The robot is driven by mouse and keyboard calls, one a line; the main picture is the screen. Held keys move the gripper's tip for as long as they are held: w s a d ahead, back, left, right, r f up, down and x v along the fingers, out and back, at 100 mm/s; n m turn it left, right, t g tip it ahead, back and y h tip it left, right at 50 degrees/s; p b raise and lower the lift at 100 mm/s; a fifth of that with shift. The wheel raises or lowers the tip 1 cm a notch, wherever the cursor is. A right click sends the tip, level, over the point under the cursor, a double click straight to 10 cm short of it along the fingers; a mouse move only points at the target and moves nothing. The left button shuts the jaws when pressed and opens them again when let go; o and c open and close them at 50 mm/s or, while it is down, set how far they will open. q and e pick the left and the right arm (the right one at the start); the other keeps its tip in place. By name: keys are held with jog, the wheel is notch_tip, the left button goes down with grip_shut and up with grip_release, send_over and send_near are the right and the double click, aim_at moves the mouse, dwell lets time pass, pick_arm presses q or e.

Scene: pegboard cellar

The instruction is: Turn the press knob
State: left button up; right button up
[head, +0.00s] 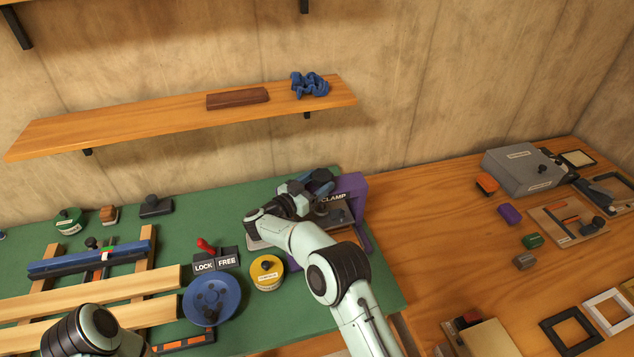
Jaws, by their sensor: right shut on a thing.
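The purple press (356,194), with a label reading CLAMP, stands at the back right of the green mat. My right gripper (314,184) is at the upper left of the press, shut on its knob. The knob itself is mostly hidden by the gripper and wrist, so its turn angle cannot be read. My right arm crosses in front of the press and hides its lower left part. Only a link of my left arm shows at the bottom left; its gripper is out of view.
A red lever (206,246) with LOCK and FREE labels, a yellow tin (267,272) and a blue wheel (212,300) stand left of my right arm. Wooden slats (90,298) lie further left. A shelf (150,119) hangs above. A grey box (522,170) and frames are on the right.

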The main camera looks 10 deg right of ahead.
jog(key=shift+r, duration=0.1)
jog(key=o, duration=1.1)
jog(key=shift+c, duration=0.2)
pick_arm(q)
jog(key=shift+g, duration=0.3)
jog(key=shift+s+f+b, duration=1.15)
jog(key=shift+s+f, duration=0.4)
jog(key=shift+s, duration=0.2)
pick_arm(e)
jog(key=v, duration=1.3)
jog(key=shift+a, duration=0.15)
jog(key=shift+s, duration=0.1)
